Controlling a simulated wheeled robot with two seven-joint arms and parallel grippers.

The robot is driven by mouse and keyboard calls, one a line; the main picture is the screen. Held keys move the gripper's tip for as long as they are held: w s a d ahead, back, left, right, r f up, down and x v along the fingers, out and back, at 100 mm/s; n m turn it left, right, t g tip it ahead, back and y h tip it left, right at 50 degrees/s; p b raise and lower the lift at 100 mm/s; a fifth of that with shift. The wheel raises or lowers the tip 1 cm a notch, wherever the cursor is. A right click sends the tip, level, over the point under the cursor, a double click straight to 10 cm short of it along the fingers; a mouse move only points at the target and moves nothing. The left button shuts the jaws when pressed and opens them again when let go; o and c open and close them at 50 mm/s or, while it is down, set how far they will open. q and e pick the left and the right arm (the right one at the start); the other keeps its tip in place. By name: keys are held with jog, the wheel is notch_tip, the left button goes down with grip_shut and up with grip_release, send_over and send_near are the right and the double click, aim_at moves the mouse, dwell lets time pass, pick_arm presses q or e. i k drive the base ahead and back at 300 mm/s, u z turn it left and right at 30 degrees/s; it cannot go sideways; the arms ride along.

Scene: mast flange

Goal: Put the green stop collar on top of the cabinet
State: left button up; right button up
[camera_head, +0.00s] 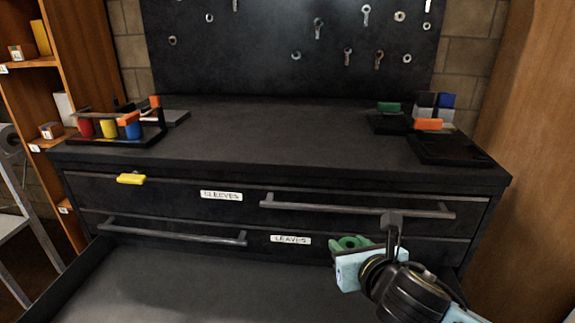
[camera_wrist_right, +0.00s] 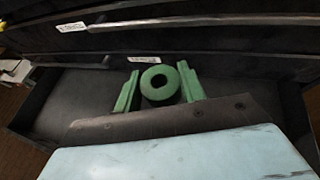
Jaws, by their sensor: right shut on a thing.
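The green stop collar (camera_wrist_right: 162,97) is a thick ring with a round hole. It sits between the two green fingers of my right gripper (camera_head: 352,247), which is shut on it. In the head view the collar is hard to tell apart from the green fingers. The gripper holds it in front of the drawer fronts, above the open drawer, lower than the cabinet top. The cabinet (camera_head: 270,135) is black, with a wide bare stretch in the middle of its top. My left gripper is not in view.
An open drawer (camera_head: 190,290) juts out below. Bar handles (camera_head: 355,207) stick out from the fronts. A rack with coloured cylinders (camera_head: 108,128) stands on the top's left; dark trays with coloured blocks (camera_head: 445,148) stand on its right. A pegboard (camera_head: 260,50) rises behind.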

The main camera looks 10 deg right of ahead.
aim_at(243, 121)
jog(key=u, duration=0.55)
jog(key=k, duration=0.6)
jog(key=u, duration=0.95)
jog(key=i, duration=0.8)
jog(key=z, duration=0.6)
jog(key=i, duration=0.6)
jog(key=z, duration=0.55)
